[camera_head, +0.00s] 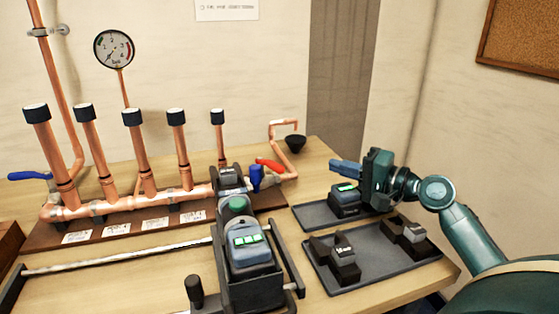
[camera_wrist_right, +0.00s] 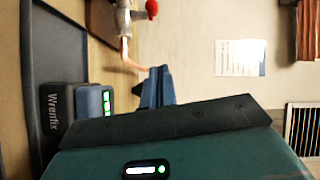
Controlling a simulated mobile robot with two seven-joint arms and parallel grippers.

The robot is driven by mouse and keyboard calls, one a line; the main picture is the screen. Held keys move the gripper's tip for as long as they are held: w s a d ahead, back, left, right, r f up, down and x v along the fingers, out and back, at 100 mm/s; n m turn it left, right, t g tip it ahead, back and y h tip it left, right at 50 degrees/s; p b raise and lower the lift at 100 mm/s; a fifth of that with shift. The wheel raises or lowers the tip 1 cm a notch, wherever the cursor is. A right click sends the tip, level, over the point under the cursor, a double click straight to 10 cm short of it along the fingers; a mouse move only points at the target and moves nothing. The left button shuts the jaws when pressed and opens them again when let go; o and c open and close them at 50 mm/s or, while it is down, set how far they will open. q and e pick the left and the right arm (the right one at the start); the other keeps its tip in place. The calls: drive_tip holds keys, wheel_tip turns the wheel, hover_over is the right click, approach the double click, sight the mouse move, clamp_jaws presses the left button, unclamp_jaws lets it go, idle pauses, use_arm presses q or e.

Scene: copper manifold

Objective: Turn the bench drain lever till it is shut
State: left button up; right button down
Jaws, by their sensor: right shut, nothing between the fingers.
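A red lever (camera_head: 270,166) sits at the right end of the copper manifold (camera_head: 135,203), beside a blue fitting (camera_head: 255,176). A copper pipe there rises and bends over a black funnel (camera_head: 295,143). The lever lies slanted, roughly along the pipe run; I cannot tell whether its valve is open. A red part (camera_wrist_right: 152,8) shows at the top edge of the right wrist view. My right gripper (camera_head: 346,168) is to the right of the lever, apart from it, above the dark tray. Its blue fingers (camera_wrist_right: 158,86) are closed with nothing between them. My left gripper is out of view.
A blue lever (camera_head: 30,175) is at the manifold's far left. A black and blue device (camera_head: 250,257) with a green display stands front centre, with a rail. Dark trays (camera_head: 314,216) at right hold several packs, one marked Wrenfix (camera_wrist_right: 62,112). A gauge (camera_head: 113,49) stands behind.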

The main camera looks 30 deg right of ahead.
sight(270, 164)
use_arm(q)
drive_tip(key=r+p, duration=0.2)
drive_tip(key=p, duration=0.1)
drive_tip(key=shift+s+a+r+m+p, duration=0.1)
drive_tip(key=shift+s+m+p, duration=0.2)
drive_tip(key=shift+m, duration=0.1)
use_arm(e)
drive_tip(key=w+a+f, duration=0.1)
drive_tip(key=w+a, duration=0.6)
drive_tip(key=w, duration=0.1)
drive_tip(key=shift+w+a, duration=0.15)
drive_tip(key=shift+f, duration=0.1)
